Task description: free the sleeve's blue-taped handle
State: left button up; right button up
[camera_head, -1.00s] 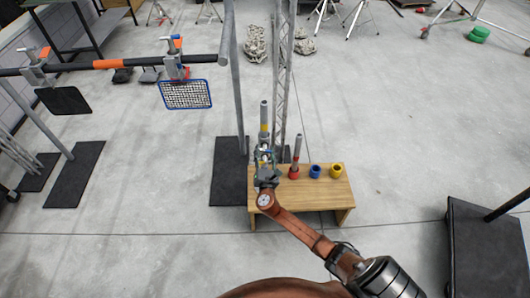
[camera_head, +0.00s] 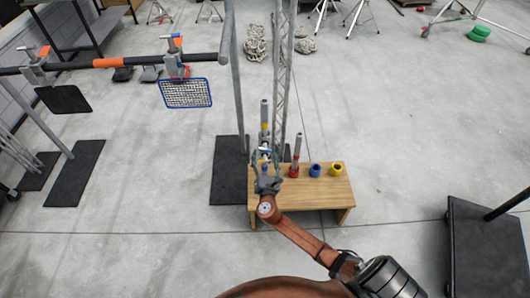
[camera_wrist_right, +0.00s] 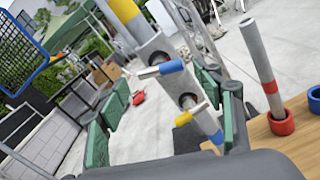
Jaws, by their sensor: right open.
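A grey sleeve (camera_wrist_right: 190,92) sits on an upright grey pole with a yellow band (camera_wrist_right: 125,10) over the bench. The sleeve's blue-taped handle (camera_wrist_right: 163,68) sticks out sideways; it shows small in the head view (camera_head: 265,149). A yellow-taped handle (camera_wrist_right: 187,113) sits lower on the sleeve. My right gripper (camera_head: 267,166) is open at the bench's left end, on the near side of the sleeve. Its green pads stand apart on both sides of the handles in the right wrist view (camera_wrist_right: 155,115), and I see no pad closed on either handle. My left gripper is out of view.
The wooden bench (camera_head: 310,193) carries a red cup (camera_head: 293,172) with a grey tube, a blue cup (camera_head: 315,171) and a yellow cup (camera_head: 337,169). A truss (camera_head: 282,60) rises close behind. A horizontal bar (camera_head: 140,61) with clamps and a blue-framed mesh panel (camera_head: 186,94) is at left.

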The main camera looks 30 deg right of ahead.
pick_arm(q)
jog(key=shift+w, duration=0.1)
pick_arm(e)
jog(key=v, duration=0.8)
jog(key=shift+s, duration=0.2)
